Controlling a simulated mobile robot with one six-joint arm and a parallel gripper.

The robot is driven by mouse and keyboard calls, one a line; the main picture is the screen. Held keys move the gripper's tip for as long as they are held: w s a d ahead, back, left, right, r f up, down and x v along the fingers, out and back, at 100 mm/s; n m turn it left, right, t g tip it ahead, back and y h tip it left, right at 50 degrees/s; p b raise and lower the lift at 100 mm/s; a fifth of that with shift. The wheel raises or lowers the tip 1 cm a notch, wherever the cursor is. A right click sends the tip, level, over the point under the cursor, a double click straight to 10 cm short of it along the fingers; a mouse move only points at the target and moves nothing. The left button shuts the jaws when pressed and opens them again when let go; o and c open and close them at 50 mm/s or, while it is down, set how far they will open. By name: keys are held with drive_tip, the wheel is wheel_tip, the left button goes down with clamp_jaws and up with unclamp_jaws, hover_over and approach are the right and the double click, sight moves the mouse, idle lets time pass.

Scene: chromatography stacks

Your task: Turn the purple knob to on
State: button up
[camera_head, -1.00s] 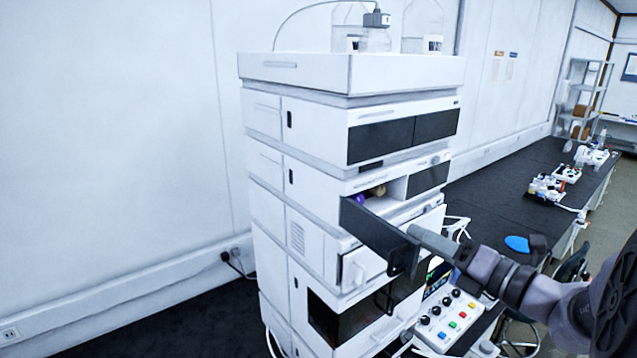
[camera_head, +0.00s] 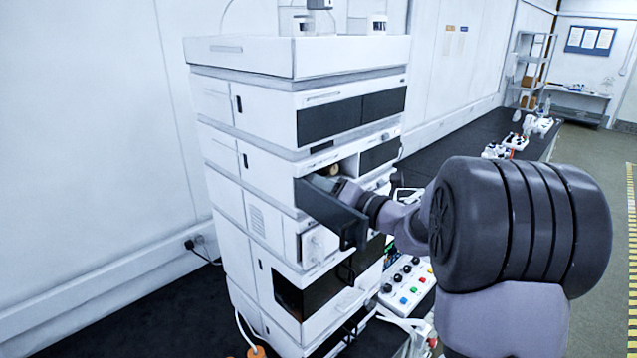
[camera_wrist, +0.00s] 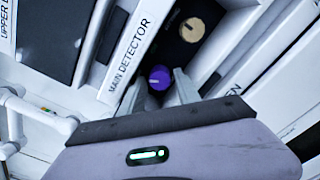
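The purple knob (camera_wrist: 160,77) is in a dark recess in the wrist view. It has a pale pointer mark on its face. My gripper (camera_wrist: 158,88) is open, with one grey finger on each side of the purple knob. Dark gaps show between the knob and the fingers, and I cannot tell how deep the fingertips reach. In the head view my gripper (camera_head: 328,183) is at the opening of the middle module, and the purple knob is hidden there.
A tan knob (camera_wrist: 192,29) sits beside the purple one, beyond the right finger; it also shows in the head view (camera_head: 333,170). The dark door (camera_head: 330,215) stands open in front of the recess. A control box with coloured buttons (camera_head: 405,285) is below.

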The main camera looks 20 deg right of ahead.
clamp_jaws()
